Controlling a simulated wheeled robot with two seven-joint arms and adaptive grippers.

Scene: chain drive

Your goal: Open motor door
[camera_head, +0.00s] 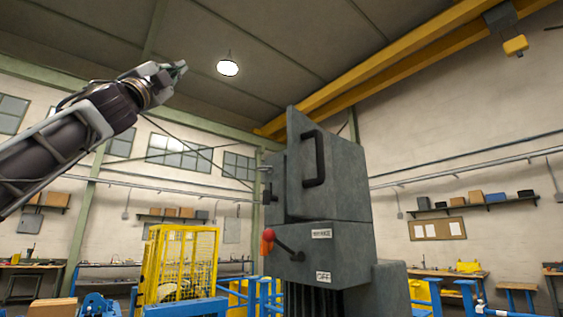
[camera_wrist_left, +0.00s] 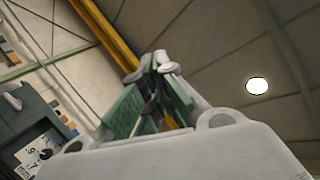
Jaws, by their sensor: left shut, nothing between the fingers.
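A tall grey motor cabinet (camera_head: 345,250) stands right of centre in the head view. Its upper grey door (camera_head: 296,185) carries a black vertical bar handle (camera_head: 318,160); I cannot tell whether the door is ajar. My left gripper (camera_head: 179,69) is raised at the upper left, well apart from the handle, and is shut and empty. Its green-padded fingers meet in the left wrist view (camera_wrist_left: 157,62). My right gripper is not in view.
A yellow mesh cage (camera_head: 180,262) and blue rails (camera_head: 185,307) stand low at the left. A yellow overhead crane beam (camera_head: 400,60) crosses above. In the left wrist view, a grey box with a white dial (camera_wrist_left: 38,152) shows at left. Air around my left gripper is clear.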

